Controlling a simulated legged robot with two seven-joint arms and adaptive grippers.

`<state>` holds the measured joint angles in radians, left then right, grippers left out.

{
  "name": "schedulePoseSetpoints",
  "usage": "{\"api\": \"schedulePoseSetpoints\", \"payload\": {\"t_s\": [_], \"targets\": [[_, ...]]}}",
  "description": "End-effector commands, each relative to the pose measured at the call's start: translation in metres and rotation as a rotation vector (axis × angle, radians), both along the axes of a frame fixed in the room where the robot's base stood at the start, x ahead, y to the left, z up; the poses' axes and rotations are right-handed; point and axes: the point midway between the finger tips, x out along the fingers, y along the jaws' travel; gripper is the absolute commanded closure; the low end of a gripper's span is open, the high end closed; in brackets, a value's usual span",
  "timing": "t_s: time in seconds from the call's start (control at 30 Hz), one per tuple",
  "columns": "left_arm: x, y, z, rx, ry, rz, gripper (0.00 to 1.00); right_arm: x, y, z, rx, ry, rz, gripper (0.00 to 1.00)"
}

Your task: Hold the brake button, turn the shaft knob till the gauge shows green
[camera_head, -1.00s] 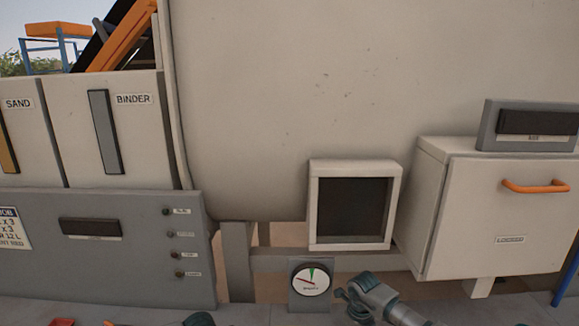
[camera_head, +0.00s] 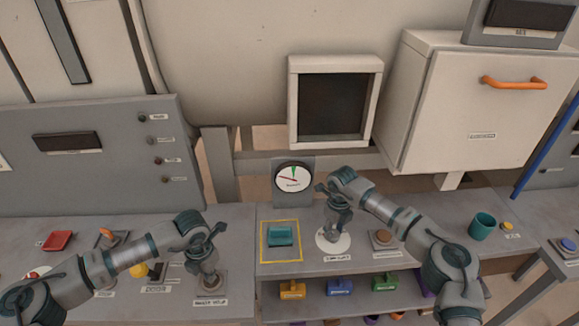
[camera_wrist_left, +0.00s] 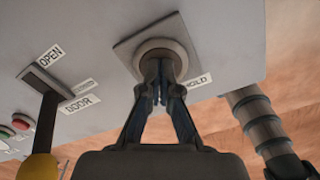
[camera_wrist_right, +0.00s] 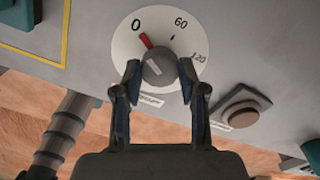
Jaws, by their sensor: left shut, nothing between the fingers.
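The gauge (camera_head: 293,177) stands behind the bench, with a green wedge at its top; its needle points left, outside the green. My left gripper (camera_head: 212,281) is shut and empty, its tips on or just over the round brake button (camera_wrist_left: 181,50). Contact there is unclear. The shaft knob (camera_wrist_right: 158,70) is grey, on a white dial (camera_wrist_right: 128,40) marked 0, 60 and 120, its red pointer near 0. My right gripper (camera_wrist_right: 160,75) has a finger on each side of the knob; whether they press on it is unclear. It also shows in the head view (camera_head: 333,237).
A teal block (camera_head: 280,235) sits in a yellow-outlined square left of the dial. A brown button (camera_head: 382,238) and a teal cup (camera_head: 482,226) are to its right. A yellow-ended door lever (camera_wrist_left: 40,150) stands close to my left gripper. Coloured blocks fill the shelf below.

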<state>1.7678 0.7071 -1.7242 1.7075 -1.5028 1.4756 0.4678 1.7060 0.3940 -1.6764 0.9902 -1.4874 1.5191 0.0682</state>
Motion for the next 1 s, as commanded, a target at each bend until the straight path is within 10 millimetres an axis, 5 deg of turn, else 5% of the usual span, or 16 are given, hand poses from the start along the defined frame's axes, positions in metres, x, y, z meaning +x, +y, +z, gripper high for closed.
{"api": "schedulePoseSetpoints", "payload": {"t_s": [0.17,0.5,0.8,0.83,0.9,1.0], "targets": [[-0.0003,0.0002,-0.001,0.001,0.002,0.0,1.0,0.0001,-0.0004,-0.0008,0.0,0.0,-0.05,0.9],[-0.0005,0.0002,-0.0012,0.001,0.003,0.0,1.0,0.0001,-0.0003,-0.0014,-0.001,0.0,-0.577,0.89],[-0.0005,0.0001,-0.0014,0.001,0.003,0.0,1.0,0.0,-0.0001,-0.0017,-0.001,0.001,-0.631,0.9],[-0.0004,0.0,-0.0014,0.001,0.003,0.0,1.0,0.0,0.0,-0.0017,-0.001,0.001,-0.631,0.54],[-0.0005,0.0001,-0.0014,0.001,0.003,-0.001,1.0,0.0,0.0,-0.0016,-0.001,0.001,-0.63,0.36],[-0.0005,0.0001,-0.0013,0.001,0.003,-0.001,1.0,-0.0001,0.0,-0.0013,-0.001,0.001,-0.629,0.33]]}}
